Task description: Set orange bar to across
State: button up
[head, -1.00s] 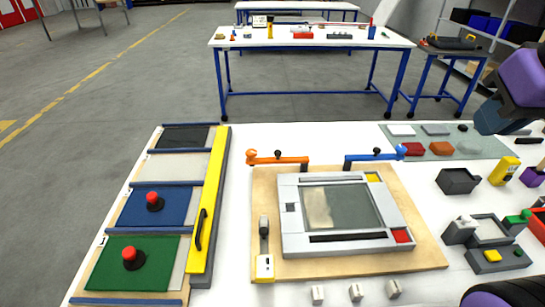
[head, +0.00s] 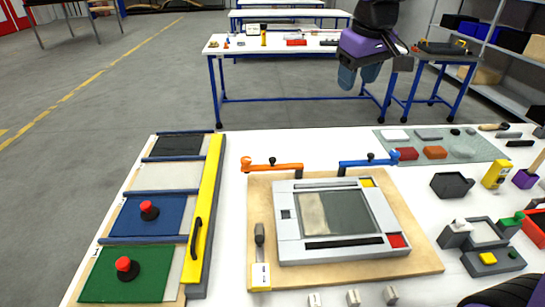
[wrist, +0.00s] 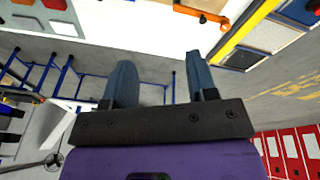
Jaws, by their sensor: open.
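The orange bar (head: 275,167) lies across the picture at the back left of the wooden board, with a dark knob on top and a round orange end at its left. It also shows in the wrist view (wrist: 203,11), near the top. A similar blue bar (head: 366,162) lies to its right, with its round end at the right. My gripper (head: 359,78) is raised in the air at the upper right, beyond the bars and apart from them. Its two blue-grey fingers (wrist: 164,80) are apart with nothing between them.
A grey framed panel (head: 340,222) sits on the wooden board (head: 425,258). Left of it is a yellow rail (head: 206,205) with a black handle, beside sliding boards with red knobs. A grey mat (head: 470,148) with several blocks lies at the back right. Space above the bars is clear.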

jog(key=w+a+f+n+g, duration=0.1)
jog(key=w+a+f+n, duration=0.1)
jog(key=w+a+f, duration=0.7)
jog(key=n+g, duration=0.2)
send_near(272, 158)
jog(key=f, duration=0.9)
jog(key=shift+s+f, duration=0.1)
jog(key=shift+s, duration=0.1)
grip_shut()
